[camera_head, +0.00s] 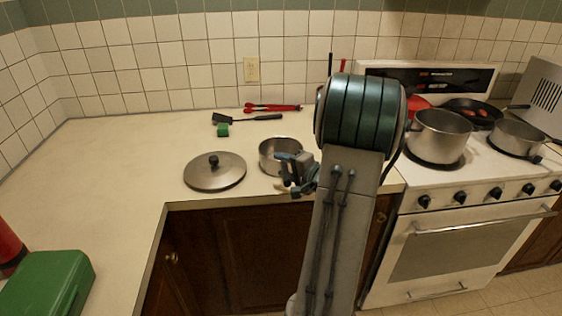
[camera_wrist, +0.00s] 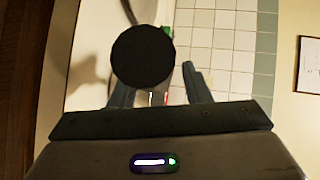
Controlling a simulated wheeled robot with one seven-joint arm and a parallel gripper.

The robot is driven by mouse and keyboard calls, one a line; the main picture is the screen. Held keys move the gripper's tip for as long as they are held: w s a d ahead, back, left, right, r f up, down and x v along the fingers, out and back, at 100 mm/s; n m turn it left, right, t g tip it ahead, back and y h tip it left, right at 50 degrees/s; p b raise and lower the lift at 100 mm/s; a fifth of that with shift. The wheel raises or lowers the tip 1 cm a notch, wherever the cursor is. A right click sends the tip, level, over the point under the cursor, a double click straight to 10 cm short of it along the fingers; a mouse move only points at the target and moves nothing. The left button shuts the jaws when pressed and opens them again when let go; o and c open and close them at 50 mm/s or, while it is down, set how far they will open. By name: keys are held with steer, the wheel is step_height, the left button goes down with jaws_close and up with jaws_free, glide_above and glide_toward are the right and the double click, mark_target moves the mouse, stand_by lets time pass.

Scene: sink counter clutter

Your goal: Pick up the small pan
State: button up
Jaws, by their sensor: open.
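A small silver pan (camera_head: 270,158) stands upright on the counter near its front edge. Its right side is partly hidden by my gripper. My gripper (camera_head: 297,174) is open at the pan's front right, by the counter edge. In the wrist view my gripper (camera_wrist: 157,82) has its two fingers apart, with a dark round shape (camera_wrist: 142,57) in front of and partly between them. I cannot tell what this shape is, nor whether the fingers touch it. The pan's handle cannot be made out in the head view.
A silver lid (camera_head: 215,178) with a dark knob lies left of the pan. Behind are a black spatula (camera_head: 245,118), a green block (camera_head: 222,130) and red tongs (camera_head: 272,107). Pots (camera_head: 440,135) stand on the stove at right. A green box (camera_head: 50,285) is front left.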

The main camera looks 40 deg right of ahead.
jaws_close()
steer(key=shift+r, duration=0.1)
